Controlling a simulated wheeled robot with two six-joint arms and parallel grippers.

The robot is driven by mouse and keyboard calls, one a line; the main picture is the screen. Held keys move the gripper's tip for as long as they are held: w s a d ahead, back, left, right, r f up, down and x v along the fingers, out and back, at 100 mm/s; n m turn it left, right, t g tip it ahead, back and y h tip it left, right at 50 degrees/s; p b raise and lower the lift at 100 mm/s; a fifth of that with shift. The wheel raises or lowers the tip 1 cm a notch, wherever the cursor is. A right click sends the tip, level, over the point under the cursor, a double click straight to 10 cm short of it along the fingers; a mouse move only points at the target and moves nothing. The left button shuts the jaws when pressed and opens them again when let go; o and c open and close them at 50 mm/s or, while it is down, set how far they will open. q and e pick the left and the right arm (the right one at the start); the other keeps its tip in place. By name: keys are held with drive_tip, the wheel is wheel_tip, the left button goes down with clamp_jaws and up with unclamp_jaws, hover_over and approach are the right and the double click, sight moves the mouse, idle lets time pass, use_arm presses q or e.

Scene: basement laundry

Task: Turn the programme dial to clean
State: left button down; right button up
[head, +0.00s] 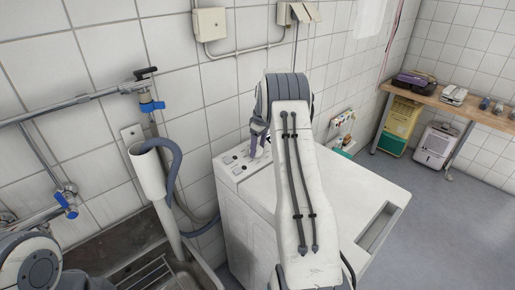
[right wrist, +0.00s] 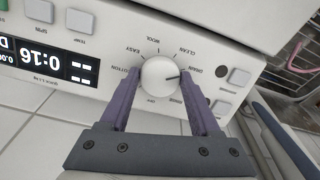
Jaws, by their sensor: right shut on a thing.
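The programme dial (right wrist: 158,74) is a round white knob on the washing machine's white control panel, seen upside down in the right wrist view. Its dark mark points right, towards the DRAIN label and away from CLEAN, which is at the upper right. My right gripper (right wrist: 161,82) has its two purple fingers on either side of the dial, shut on it. In the head view the washing machine (head: 236,215) stands against the tiled wall; my right arm hides the dial and most of the right gripper. My left gripper is out of view.
A display (right wrist: 45,60) and several square buttons flank the dial. A sink (head: 125,240) with pipes and a grey hose is left of the machine. A wooden bench (head: 440,98) stands at the back right. The floor (head: 430,220) right of the machine is clear.

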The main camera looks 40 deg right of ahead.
sight(260, 153)
drive_tip(key=n, duration=0.4)
drive_tip(key=shift+n+h+b, duration=0.3)
drive_tip(key=shift+n, duration=1.5)
drive_tip(key=o, duration=1.4)
drive_tip(key=shift+c, duration=0.2)
drive_tip(key=shift+r, duration=0.1)
wheel_tip(260, 153, up, 10)
drive_tip(key=s+b, duration=0.1)
drive_tip(key=s, duration=0.1)
drive_tip(key=shift+a, duration=0.25)
drive_tip(key=shift+w+r, duration=0.1)
